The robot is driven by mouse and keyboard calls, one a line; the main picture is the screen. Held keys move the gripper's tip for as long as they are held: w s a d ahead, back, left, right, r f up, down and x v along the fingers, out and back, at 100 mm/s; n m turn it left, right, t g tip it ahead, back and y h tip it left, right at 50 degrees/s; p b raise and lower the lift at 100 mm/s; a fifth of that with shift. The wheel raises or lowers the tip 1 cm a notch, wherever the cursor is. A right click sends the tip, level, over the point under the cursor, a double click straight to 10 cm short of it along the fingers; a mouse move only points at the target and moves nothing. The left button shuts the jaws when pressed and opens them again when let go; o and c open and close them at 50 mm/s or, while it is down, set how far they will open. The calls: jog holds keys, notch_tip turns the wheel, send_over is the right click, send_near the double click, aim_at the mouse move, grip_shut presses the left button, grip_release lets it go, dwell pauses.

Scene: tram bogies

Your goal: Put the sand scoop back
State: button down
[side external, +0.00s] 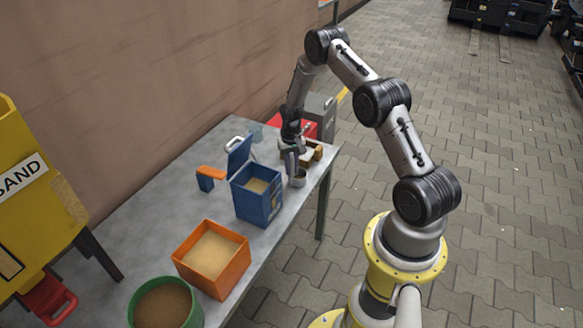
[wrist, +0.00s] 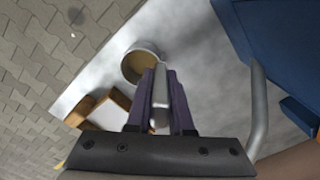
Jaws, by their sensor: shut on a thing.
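The sand scoop (side external: 298,179) is a small grey round cup with a handle. In the wrist view its bowl (wrist: 141,64) shows a tan inside, which looks like sand. My gripper (side external: 292,165) is shut on the scoop's handle, which sits between the fingers (wrist: 160,88) in the wrist view. The bowl is just past the fingertips, over the table near its right edge. I cannot tell whether it touches the table. The wooden block (side external: 313,152) is beside my gripper, partly hidden, and also shows in the wrist view (wrist: 106,116).
The blue box (side external: 256,203), with sand and a raised lid, stands close to the scoop. The orange bin (side external: 211,278) of sand and green bucket (side external: 191,314) stand nearer the camera. A small orange-and-blue stand (side external: 208,177) is at left. A red box (side external: 311,127) stands behind my gripper.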

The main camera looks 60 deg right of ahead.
jog(key=c, duration=0.8)
grip_release()
jog(key=shift+f, duration=0.1)
